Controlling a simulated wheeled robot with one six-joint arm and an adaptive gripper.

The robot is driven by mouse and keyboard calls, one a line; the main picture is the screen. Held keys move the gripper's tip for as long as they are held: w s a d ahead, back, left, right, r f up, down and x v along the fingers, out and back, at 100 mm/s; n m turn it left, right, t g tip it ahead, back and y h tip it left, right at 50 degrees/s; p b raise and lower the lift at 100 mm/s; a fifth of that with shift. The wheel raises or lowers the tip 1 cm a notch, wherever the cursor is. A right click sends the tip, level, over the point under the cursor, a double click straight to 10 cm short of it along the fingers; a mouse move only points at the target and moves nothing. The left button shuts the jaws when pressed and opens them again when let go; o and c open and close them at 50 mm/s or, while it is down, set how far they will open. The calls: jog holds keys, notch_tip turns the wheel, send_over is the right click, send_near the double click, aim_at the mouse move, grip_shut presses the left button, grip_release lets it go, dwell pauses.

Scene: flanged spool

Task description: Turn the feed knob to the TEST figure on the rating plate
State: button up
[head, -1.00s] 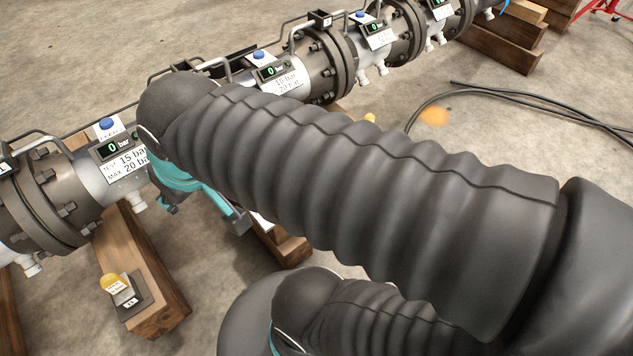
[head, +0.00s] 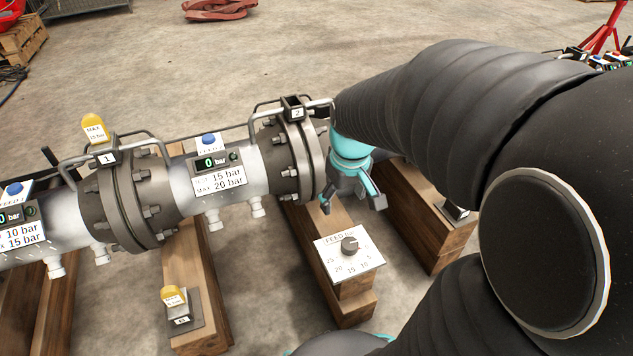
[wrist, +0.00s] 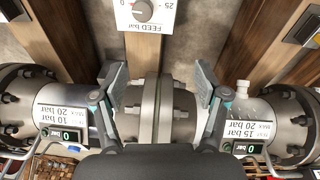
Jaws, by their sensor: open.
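The feed knob (head: 349,245) is a dark round knob on a white FEED bar dial plate (head: 330,262) on a wooden block in front of the pipe. It also shows at the top of the wrist view (wrist: 142,10). Its pointer is too small to read surely. The rating plate (head: 219,181) on the spool between flanges 1 and 2 reads 15 bar above MAX 20 bar; the small word before 15 is blurred. The display (head: 211,162) above it reads 0 bar. My gripper (head: 352,204) is open and empty, above and behind the knob, near flange 2 (head: 290,160).
The left spool's plate (head: 20,235) shows 10 bar and 15 bar. Wooden supports (head: 195,262) run under the pipe.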

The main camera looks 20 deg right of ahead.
jog(key=g+b, duration=0.1)
jog(key=g, duration=0.1)
send_over(350, 243)
notch_tip(350, 243, down, 8)
jog(key=shift+n, duration=0.4)
notch_tip(350, 243, down, 15)
jog(key=b, duration=0.3)
jog(key=shift+r, duration=0.15)
jog(key=c, duration=1.2)
jog(key=shift+o, duration=0.2)
